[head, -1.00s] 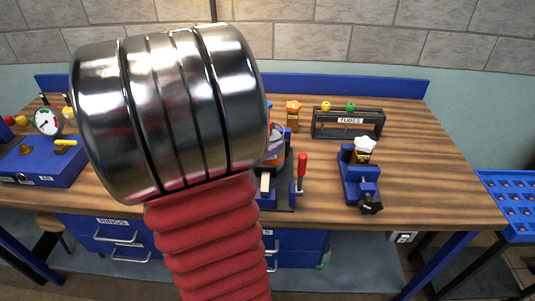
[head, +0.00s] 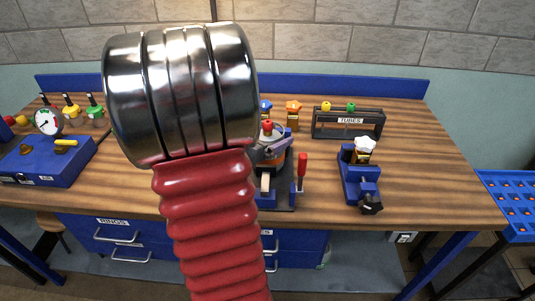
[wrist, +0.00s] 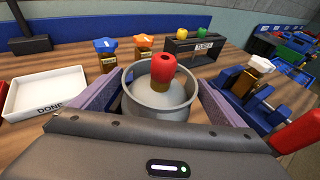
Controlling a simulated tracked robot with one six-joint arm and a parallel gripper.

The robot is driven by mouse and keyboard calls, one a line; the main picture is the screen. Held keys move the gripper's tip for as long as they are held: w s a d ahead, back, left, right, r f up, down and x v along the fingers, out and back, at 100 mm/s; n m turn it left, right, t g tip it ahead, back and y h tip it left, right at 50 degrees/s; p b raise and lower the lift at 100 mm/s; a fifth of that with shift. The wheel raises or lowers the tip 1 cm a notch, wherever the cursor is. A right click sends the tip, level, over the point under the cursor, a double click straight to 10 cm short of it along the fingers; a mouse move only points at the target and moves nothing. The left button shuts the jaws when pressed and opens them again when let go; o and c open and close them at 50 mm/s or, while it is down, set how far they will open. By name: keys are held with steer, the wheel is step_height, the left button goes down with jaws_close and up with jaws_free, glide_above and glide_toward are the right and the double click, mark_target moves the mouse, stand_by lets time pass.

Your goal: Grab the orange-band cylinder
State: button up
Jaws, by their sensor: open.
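The orange-band cylinder (head: 285,162) stands on a dark base in the middle of the bench in the head view, partly hidden by my arm and gripper. In the wrist view, a grey round cylinder with a rim (wrist: 160,105) and a red knob on top sits between my jaws; its orange band is hidden there. My gripper (wrist: 160,88) is open, with one purple-grey finger on each side of the cylinder. I cannot tell whether either finger touches it. In the head view my gripper (head: 271,151) shows at the cylinder's upper part.
A red upright handle (head: 302,165) stands close right of the cylinder. A blue clamp with a white-topped piece (head: 361,175) and the TUBES rack (head: 348,122) are farther right. A white DONE tray (wrist: 45,92) lies left in the wrist view. The bench's right end is clear.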

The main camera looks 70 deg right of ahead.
steer(key=shift+c, duration=0.5)
steer(key=c, duration=2.1)
